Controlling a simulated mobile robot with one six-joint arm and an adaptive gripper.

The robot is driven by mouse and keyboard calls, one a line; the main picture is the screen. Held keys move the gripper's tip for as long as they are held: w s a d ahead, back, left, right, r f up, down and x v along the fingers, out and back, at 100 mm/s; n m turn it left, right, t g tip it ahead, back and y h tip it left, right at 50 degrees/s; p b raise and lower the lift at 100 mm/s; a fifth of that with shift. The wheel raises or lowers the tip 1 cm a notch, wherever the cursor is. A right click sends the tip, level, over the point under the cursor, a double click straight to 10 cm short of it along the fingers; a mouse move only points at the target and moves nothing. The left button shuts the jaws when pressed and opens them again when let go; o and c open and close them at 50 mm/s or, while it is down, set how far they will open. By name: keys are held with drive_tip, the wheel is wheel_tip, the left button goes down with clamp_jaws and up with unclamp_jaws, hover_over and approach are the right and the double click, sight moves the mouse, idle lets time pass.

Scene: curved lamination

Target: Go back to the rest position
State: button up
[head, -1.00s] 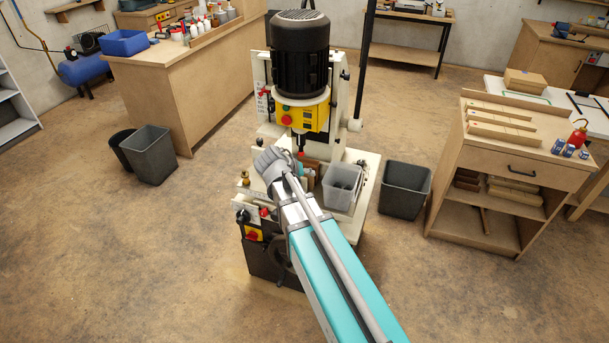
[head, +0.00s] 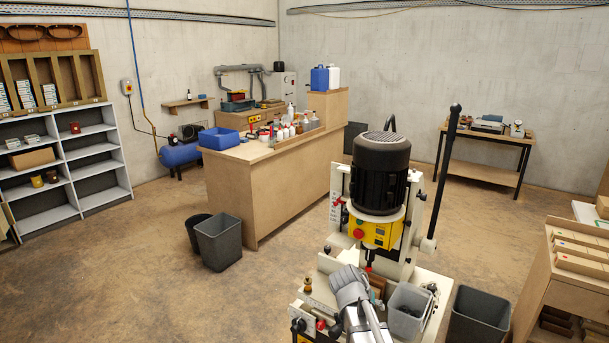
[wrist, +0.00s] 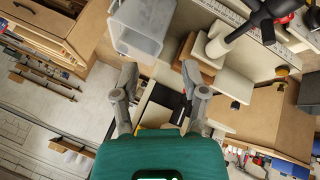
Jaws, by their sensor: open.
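My gripper (wrist: 158,85) shows in the wrist view with its two fingers apart and nothing between them. In the head view, my arm's wrist end (head: 352,290) is at the bottom, in front of the drill press (head: 381,172); the fingers cannot be made out there. The drill press has a black motor and a yellow control panel with a red button. In the wrist view, a grey open bin (wrist: 142,30) lies just beyond the left finger, and small wood and pale blocks (wrist: 205,58) lie beyond the right finger.
The bin also shows on the machine table at the right (head: 409,311). Dark waste bins stand on the floor left (head: 219,242) and right (head: 480,316). A wooden cabinet (head: 570,285) stands at the right edge. A counter (head: 270,180) stands behind.

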drive_tip(key=s+a+f+n+g+y, duration=0.1)
drive_tip(key=s+a+g+y, duration=0.1)
drive_tip(key=s, duration=0.4)
drive_tip(key=s+a+f+n+g+y, duration=0.1)
drive_tip(key=s+a+f+y, duration=0.1)
drive_tip(key=s+y, duration=0.2)
drive_tip(key=s, duration=0.3)
drive_tip(key=shift+f+n+g, duration=0.25)
drive_tip(key=shift+n+g, duration=0.15)
drive_tip(key=shift+s+d, duration=0.1)
